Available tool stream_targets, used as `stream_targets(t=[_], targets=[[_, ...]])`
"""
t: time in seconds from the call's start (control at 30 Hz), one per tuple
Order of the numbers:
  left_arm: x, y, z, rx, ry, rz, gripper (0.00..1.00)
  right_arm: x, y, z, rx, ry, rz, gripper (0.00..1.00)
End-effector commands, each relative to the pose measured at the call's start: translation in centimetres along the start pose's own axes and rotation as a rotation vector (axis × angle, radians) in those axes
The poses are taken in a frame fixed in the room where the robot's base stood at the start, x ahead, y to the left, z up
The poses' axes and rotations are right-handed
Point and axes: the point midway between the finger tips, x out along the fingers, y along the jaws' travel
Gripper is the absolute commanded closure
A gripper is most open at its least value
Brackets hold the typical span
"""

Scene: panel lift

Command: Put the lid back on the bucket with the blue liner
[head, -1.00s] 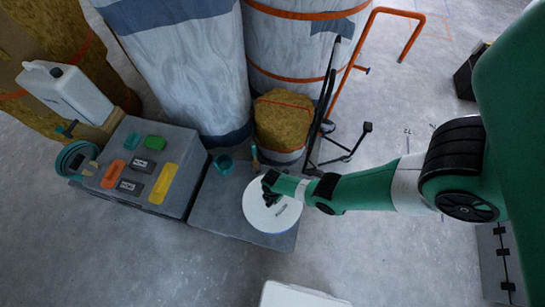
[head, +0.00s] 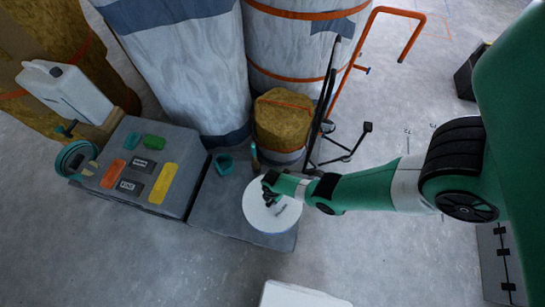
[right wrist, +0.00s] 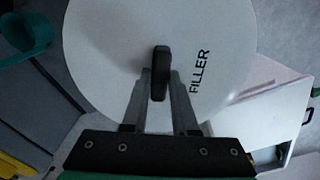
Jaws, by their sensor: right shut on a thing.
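A round white lid (head: 284,221) lies at the right end of the low grey platform, with a thin blue edge showing along its near side in the head view. My right gripper (head: 269,190) is shut on the dark knob at the lid's middle. In the right wrist view the lid (right wrist: 200,95) fills the centre, lettered "FILLER", with the knob between the fingers of my right gripper (right wrist: 160,75). The lid hides the bucket beneath; I cannot tell whether it is fully seated. My left gripper is not in view.
A teal cup (head: 223,165) stands left of the lid on the platform (head: 215,205). A grey case (head: 135,160) with coloured blocks is further left. Large wrapped rolls (head: 185,70) and a yellowish bundle (head: 284,122) stand behind. A white box (head: 300,295) is in front; the floor between is clear.

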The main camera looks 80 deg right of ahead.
Motion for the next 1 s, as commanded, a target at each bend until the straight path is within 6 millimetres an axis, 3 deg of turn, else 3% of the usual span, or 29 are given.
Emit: stream_targets(t=[0.77, 0.8, 0.93, 1.0], targets=[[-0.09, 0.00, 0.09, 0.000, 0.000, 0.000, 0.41, 0.12, 0.02, 0.00, 0.000, 0.000, 0.000, 1.00], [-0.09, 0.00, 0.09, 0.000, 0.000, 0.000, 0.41, 0.12, 0.02, 0.00, 0.000, 0.000, 0.000, 0.66], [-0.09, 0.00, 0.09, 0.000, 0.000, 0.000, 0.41, 0.12, 0.01, 0.00, 0.000, 0.000, 0.000, 0.43], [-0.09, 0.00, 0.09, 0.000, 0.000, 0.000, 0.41, 0.12, 0.01, 0.00, 0.000, 0.000, 0.000, 0.38]])
